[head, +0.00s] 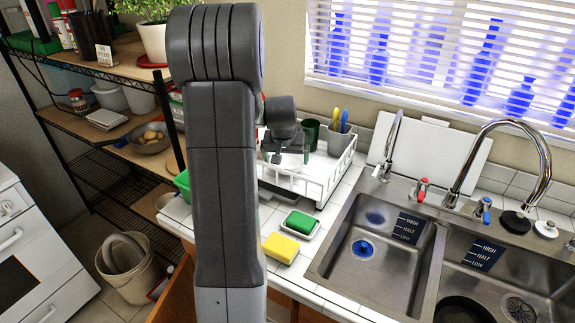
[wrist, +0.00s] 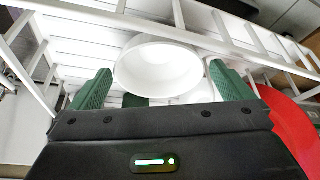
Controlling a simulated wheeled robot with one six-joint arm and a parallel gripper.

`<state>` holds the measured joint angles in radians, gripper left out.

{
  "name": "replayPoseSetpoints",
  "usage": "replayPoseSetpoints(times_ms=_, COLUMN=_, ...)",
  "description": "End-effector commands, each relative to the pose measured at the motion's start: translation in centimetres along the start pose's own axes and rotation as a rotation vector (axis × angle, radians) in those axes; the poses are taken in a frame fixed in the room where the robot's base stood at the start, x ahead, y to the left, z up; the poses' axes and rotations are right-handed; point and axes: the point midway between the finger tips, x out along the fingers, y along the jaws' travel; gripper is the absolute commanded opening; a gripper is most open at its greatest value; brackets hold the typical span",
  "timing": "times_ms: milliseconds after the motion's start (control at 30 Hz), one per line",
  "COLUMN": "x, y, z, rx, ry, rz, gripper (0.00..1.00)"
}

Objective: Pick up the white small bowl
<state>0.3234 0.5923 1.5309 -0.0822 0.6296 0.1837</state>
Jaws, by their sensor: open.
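The white small bowl (wrist: 160,68) shows in the wrist view, its round mouth facing my camera, among the white bars of the dish rack (wrist: 120,18). My gripper (wrist: 160,76) is open, with one green finger on each side of the bowl's lower part in the picture. I cannot tell whether the fingers touch it. In the head view my gripper (head: 291,157) is over the dish rack (head: 318,183) on the tiled counter. I cannot make out the bowl there; my arm covers part of the rack.
A red curved item (wrist: 292,118) is close to the right finger. A dark green cup (head: 310,132) and a grey utensil holder (head: 340,140) stand at the rack's back. A green sponge (head: 299,221), a yellow sponge (head: 281,247) and the sink (head: 375,250) are in front and right.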

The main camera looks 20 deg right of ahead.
Motion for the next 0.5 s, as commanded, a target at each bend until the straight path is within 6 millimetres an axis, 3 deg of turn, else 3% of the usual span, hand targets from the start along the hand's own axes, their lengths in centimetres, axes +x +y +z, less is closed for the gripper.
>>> replayPoseSetpoints(times_ms=300, x=3.6, y=0.2, z=-0.5, rx=-0.001, ry=-0.003, rz=0.001, gripper=1.00)
replayPoseSetpoints(times_ms=500, x=4.6, y=0.2, z=-0.4, rx=0.000, ry=-0.001, rz=0.000, gripper=1.00)
